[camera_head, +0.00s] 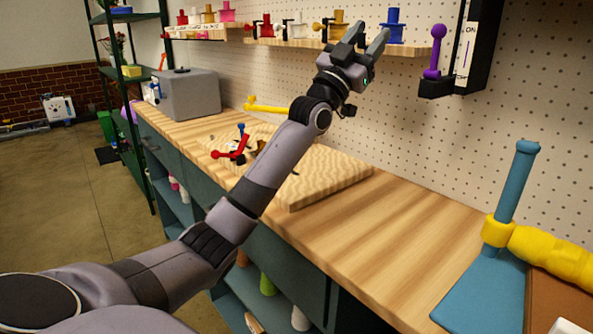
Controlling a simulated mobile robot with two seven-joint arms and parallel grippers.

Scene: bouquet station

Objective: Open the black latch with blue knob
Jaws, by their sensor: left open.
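A small cluster of latch parts sits on a raised light wooden board (335,180) on the workbench. In it I see a small blue knob (240,128) on top, black parts (238,156) below it and a red handle (228,153) pointing left. They overlap, and I cannot clearly tell how the latch is set. My left gripper (366,38) is open and empty, raised in front of the wall shelf, well above and to the right of the cluster. My left forearm passes just right of the cluster and hides part of the board. My right gripper is out of view.
Wall shelf (420,50) holds several coloured fittings, including a blue one (393,27) close to my gripper. A purple-handled switch (436,55) is on the pegboard. A grey box (190,95) stands far left; a blue stand (513,190) stands right. The bench front is clear.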

